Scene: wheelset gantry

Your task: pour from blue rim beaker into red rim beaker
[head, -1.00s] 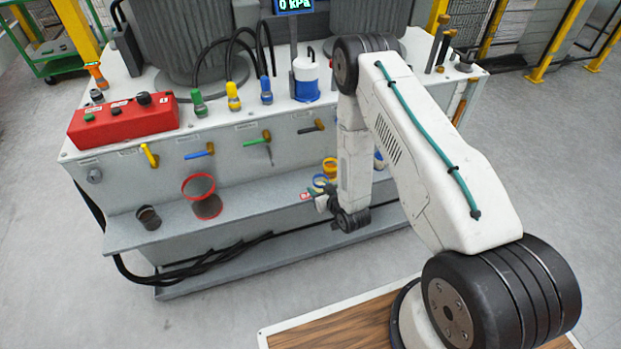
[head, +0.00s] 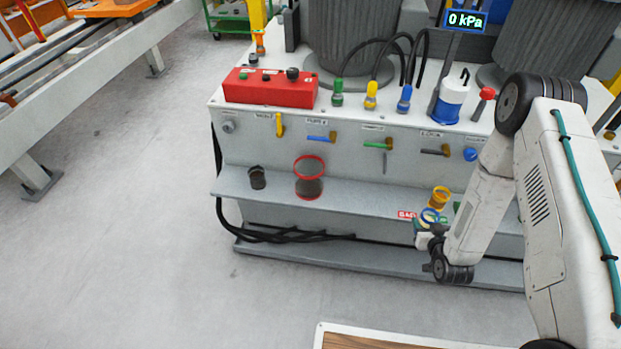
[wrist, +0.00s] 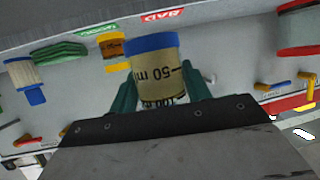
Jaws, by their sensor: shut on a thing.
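The blue rim beaker (wrist: 157,72), with "50 ml" marked on its side, is held between the green fingers of my gripper (wrist: 165,92) in the wrist view.
A small dark cup (head: 257,177) stands on the shelf left of the red rim beaker. A yellow-rimmed beaker (head: 440,197) stands just behind my gripper. Valve handles (head: 321,138) stick out above the grey shelf (head: 365,201). The shelf is clear between red and yellow beakers.

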